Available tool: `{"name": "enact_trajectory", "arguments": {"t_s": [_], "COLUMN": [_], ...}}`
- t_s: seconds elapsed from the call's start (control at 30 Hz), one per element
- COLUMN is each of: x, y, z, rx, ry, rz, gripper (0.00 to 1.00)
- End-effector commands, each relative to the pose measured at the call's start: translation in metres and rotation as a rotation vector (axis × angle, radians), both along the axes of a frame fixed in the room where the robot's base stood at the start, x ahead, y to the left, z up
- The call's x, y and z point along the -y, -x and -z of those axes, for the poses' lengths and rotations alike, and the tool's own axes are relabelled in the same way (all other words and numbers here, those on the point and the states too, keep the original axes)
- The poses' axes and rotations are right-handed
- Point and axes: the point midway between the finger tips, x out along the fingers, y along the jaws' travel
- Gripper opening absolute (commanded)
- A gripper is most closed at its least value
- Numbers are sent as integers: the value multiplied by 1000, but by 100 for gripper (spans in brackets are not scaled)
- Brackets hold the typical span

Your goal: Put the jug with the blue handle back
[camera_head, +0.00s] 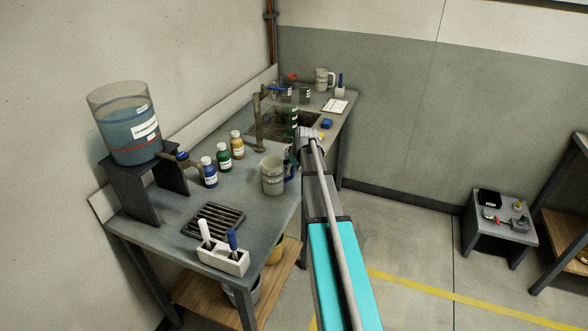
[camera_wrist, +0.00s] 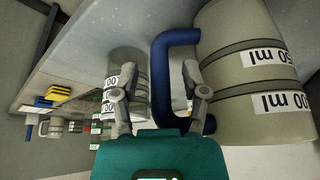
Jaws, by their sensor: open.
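The jug with the blue handle (camera_head: 272,178) stands upright on the grey bench near its front edge, a pale translucent cup with dark bands. In the wrist view its body (camera_wrist: 240,75) fills the right side, with "ml" labels. Its blue handle (camera_wrist: 162,80) points toward my gripper. My gripper (camera_wrist: 151,74) is open, one finger on each side of the handle's upright bar, the right finger in the gap between handle and body. I cannot tell whether either finger touches. In the head view my gripper (camera_head: 296,152) is partly hidden beside the handle.
A large tank (camera_head: 130,130) on a stand, blue, green and yellow bottles (camera_head: 223,158), a drain grate (camera_head: 213,221) and a white holder (camera_head: 222,258) share the bench.

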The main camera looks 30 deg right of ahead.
Motion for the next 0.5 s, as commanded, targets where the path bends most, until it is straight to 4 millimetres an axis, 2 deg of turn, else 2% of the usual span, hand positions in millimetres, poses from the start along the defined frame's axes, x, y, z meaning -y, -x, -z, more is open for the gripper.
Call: {"name": "enact_trajectory", "arguments": {"t_s": [0.5], "x": [1], "y": [14], "z": [-36], "rx": [0], "ry": [0], "rz": [1], "gripper": [57]}}
